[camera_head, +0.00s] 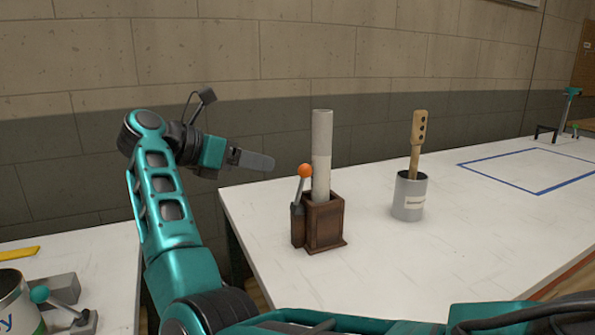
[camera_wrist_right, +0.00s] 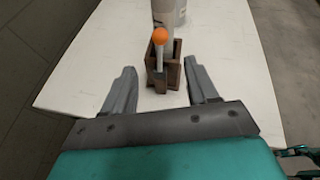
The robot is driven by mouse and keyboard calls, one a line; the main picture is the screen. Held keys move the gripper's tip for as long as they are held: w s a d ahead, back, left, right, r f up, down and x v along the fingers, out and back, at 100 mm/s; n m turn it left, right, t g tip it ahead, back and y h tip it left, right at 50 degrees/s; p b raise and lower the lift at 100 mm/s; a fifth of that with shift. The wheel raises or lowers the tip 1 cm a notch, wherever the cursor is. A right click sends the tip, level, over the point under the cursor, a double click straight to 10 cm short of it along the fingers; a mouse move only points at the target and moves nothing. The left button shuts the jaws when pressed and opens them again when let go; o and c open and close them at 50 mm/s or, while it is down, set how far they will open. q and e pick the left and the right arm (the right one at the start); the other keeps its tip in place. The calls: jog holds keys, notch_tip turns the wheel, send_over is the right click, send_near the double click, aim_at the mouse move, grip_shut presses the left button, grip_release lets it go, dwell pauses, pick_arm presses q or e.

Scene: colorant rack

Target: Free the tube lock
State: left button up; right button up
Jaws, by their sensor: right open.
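The tube lock is a brown box holder (camera_head: 324,222) on the white table, with a lever topped by an orange knob (camera_head: 305,170) on its left side. The lever stands nearly upright, leaning slightly right. A tall pale grey tube (camera_head: 321,150) stands upright in the holder. My right gripper (camera_head: 266,162) is left of the orange knob, at about its height in the picture, and apart from it. In the right wrist view the gripper (camera_wrist_right: 160,68) is open and empty, with the orange knob (camera_wrist_right: 160,35) and brown holder (camera_wrist_right: 177,72) beyond and between its fingers. My left gripper is out of view.
A grey can (camera_head: 409,198) with a wooden paddle (camera_head: 418,140) stands right of the holder. A blue outlined rectangle (camera_head: 530,171) marks the far right of the white table (camera_head: 370,265). A teal-knobbed lever (camera_head: 40,295) and a paint can (camera_head: 14,305) are at lower left.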

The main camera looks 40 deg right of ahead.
aim_at(299, 171)
jog(key=x, duration=1.2)
jog(key=shift+r, duration=0.1)
grip_shut()
